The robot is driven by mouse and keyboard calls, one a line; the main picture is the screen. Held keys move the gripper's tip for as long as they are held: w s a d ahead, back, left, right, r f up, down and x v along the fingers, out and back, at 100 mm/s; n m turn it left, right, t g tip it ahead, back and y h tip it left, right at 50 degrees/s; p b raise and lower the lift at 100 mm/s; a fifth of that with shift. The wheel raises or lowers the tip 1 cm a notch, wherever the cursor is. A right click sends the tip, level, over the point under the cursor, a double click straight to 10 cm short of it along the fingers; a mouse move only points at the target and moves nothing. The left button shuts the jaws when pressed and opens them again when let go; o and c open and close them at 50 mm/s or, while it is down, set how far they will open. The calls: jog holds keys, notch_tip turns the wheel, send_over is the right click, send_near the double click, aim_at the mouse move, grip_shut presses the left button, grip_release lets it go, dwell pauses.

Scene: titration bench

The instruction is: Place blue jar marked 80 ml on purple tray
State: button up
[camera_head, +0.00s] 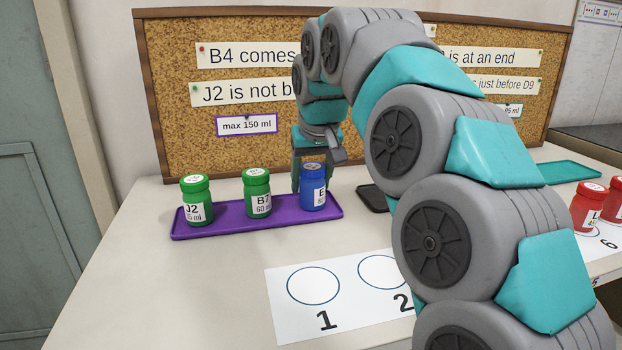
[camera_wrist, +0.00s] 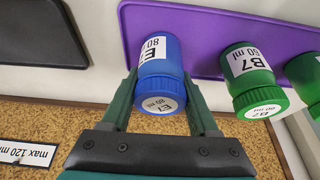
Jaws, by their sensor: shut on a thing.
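The blue jar (camera_head: 313,187) stands upright at the right end of the purple tray (camera_head: 232,229) in the head view. In the wrist view the blue jar (camera_wrist: 160,75) reads 80 ml on its label and lid. My gripper (camera_head: 309,175) comes from behind the jar. Its two fingers lie on either side of the jar and are shut on it, as the wrist view of my gripper (camera_wrist: 160,95) shows. The jar's base looks to be at the tray's surface, but I cannot tell whether it touches.
Two green jars, B7 (camera_head: 257,193) and J2 (camera_head: 196,202), stand on the purple tray to the left. A dark tray (camera_head: 372,198) lies just right of it. A numbered white sheet (camera_head: 290,318) lies in front. Red jars (camera_head: 587,207) stand far right. A cork board (camera_head: 180,140) stands behind.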

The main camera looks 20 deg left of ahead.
jog(key=o, duration=1.4)
jog(key=shift+o, duration=0.2)
jog(key=shift+r, duration=0.1)
jog(key=p+v, duration=0.3)
jog(key=v, duration=0.9)
jog(key=shift+w, duration=0.1)
